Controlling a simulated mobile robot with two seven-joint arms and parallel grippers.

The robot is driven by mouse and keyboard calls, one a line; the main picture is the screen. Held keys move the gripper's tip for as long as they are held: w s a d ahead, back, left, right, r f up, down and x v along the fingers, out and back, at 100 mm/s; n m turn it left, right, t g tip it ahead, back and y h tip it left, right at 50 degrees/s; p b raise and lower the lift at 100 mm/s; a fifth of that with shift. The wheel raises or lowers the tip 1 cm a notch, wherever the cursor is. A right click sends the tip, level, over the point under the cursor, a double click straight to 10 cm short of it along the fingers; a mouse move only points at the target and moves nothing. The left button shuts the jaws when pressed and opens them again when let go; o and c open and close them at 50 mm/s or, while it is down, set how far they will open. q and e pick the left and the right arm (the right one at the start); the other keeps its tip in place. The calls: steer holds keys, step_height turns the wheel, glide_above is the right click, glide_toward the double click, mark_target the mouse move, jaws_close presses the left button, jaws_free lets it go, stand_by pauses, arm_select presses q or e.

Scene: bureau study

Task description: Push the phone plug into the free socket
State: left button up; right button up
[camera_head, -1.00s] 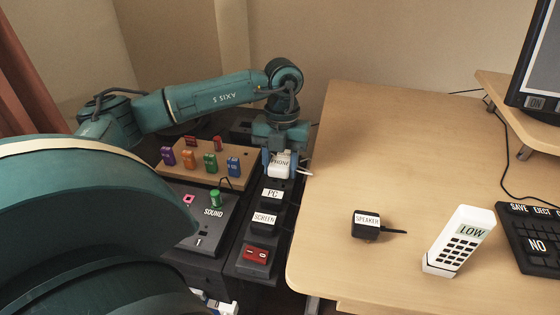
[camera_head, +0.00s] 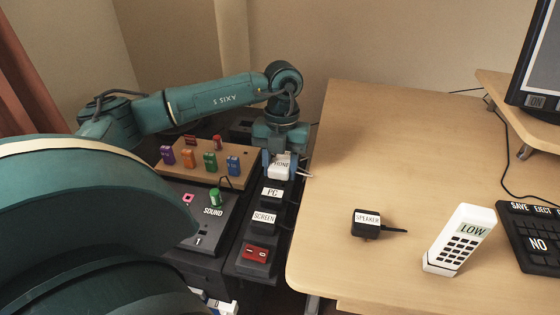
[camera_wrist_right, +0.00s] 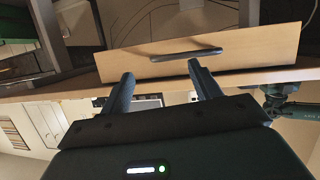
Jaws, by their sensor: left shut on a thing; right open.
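The white plug labelled PHONE (camera_head: 280,168) is at the far end of the dark power strip (camera_head: 245,262), beyond the PC plug. My left gripper (camera_head: 280,160) is shut on the phone plug and points down over the strip. Its fingers hide part of the plug, and I cannot see whether the plug's prongs are in a socket. The plugs labelled PC (camera_head: 272,196) and SCREEN (camera_head: 264,221) sit on the strip. My right gripper (camera_wrist_right: 160,85) is open and empty in the right wrist view.
A black SPEAKER plug (camera_head: 367,223), a white LOW phone handset (camera_head: 459,240) and a black keypad (camera_head: 530,240) lie on the desk (camera_head: 400,150). A red switch (camera_head: 256,253) is at the strip's near end. A board of coloured blocks (camera_head: 205,165) stands left of the strip.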

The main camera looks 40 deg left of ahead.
mark_target(282, 160)
steer(key=shift+w+r, duration=0.1)
arm_select(q)
steer(key=shift+f+b, duration=0.45)
steer(key=shift+f, duration=0.3)
arm_select(e)
steer(key=shift+f, duration=0.5)
stand_by(0.6)
arm_select(q)
steer(key=o, duration=0.9)
steer(key=shift+c, duration=0.2)
steer(key=shift+o, duration=0.8)
steer(key=shift+s+f, duration=0.1)
steer(key=shift+a, duration=0.1)
step_height(282, 160, up, 14)
steer(key=w+p, duration=0.1)
steer(key=p, duration=0.2)
steer(key=shift+w+a+f, duration=0.2)
steer(key=shift+w+f, duration=0.05)
steer(key=shift+w, duration=0.05)
arm_select(e)
steer(key=r, duration=0.2)
steer(key=r+m, duration=0.1)
steer(key=shift+s+d, duration=0.35)
steer(key=shift+d, duration=0.05)
steer(key=shift+r+t, duration=0.15)
steer(key=shift+t, duration=0.15)
